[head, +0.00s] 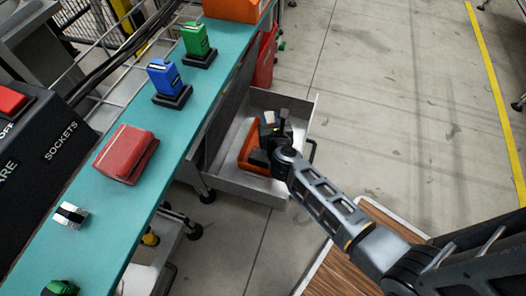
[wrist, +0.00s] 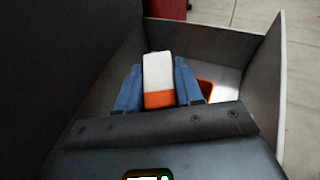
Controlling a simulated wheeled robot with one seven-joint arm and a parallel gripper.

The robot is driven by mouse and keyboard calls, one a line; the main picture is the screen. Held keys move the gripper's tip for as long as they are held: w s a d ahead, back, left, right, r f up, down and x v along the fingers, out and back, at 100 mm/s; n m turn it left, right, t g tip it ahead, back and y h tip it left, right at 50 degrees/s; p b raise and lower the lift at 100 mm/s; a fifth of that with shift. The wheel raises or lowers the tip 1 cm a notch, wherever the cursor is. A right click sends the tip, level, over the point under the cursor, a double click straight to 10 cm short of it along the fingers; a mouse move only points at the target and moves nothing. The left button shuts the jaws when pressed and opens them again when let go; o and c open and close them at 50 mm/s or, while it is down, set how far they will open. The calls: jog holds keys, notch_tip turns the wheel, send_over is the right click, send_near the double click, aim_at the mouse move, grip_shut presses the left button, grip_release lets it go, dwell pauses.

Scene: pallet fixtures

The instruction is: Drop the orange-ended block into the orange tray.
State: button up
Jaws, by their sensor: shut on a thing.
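The orange-ended block (wrist: 158,75) is white with an orange end, and it sits between the two blue fingers of my gripper (wrist: 158,92) in the wrist view. My gripper is shut on it. In the head view my gripper (head: 273,122) is over the open grey drawer (head: 238,181). The orange tray (head: 247,148) lies inside this drawer, partly hidden by my gripper and arm. In the wrist view only a small part of the orange tray (wrist: 206,87) shows, right of the fingers. The gap between block and tray is hard to judge.
The drawer walls (wrist: 264,75) rise around the tray. A teal bench (head: 120,205) runs along the left, with a red case (head: 125,153), a blue block (head: 164,78), a green block (head: 195,39) and a small silver piece (head: 70,214). The floor at right is clear.

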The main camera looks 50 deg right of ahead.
notch_tip(320, 180, down, 5)
jog(key=b, duration=0.4)
jog(key=shift+r, duration=0.15)
jog(key=o, duration=1.1)
jog(key=shift+o, duration=0.2)
jog(key=p+v, duration=0.2)
jog(key=v, duration=0.5)
jog(key=shift+s+a, duration=0.25)
jog(key=shift+s, duration=0.05)
jog(key=shift+r, duration=0.2)
